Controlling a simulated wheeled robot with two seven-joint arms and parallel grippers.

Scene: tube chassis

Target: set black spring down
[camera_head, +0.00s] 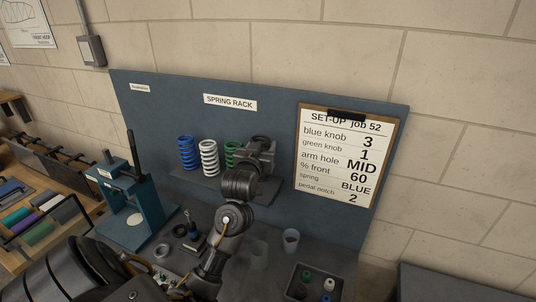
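My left gripper (264,156) is at the right part of the spring rack shelf (212,186), seen from behind. Its fingers are hidden by its own body, so I cannot tell whether it is open or shut. A dark rounded top (260,139) shows just beyond it and may be the black spring; most of it is hidden. I cannot tell whether it rests on the shelf. To the left stand a blue spring (187,153), a white spring (209,158) and a green spring (231,153), partly covered by the gripper. My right gripper is out of view.
A clipboard (347,157) hangs right of the rack; its spring line reads BLUE. A blue press-like fixture (133,211) stands at left. A cup (291,240) and a dark tray (292,290) with small knobs are at lower right. Small parts lie near my arm.

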